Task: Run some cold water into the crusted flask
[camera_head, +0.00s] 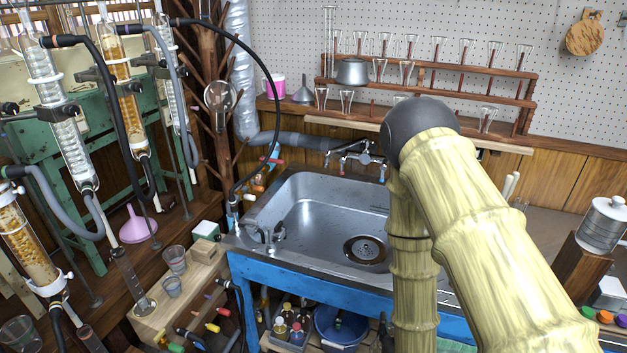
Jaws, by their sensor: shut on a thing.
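The steel sink (315,212) is set in a blue frame (262,290), with a round drain (364,249) near its front right. A tap fixture (355,155) stands at its back edge; I see no water running. I cannot make out the crusted flask. A clear round glass vessel (220,95) hangs by the wooden drying rack; I cannot tell whether it is crusted. My yellow arm crosses the right side of the sink. My gripper does not show, and neither does anything it may hold.
Several glass columns with hoses (50,85) crowd the left. A tiered glassware rack (430,80) stands behind the sink. Beakers (174,259) stand on a wooden block at the lower left. The sink's left basin is clear.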

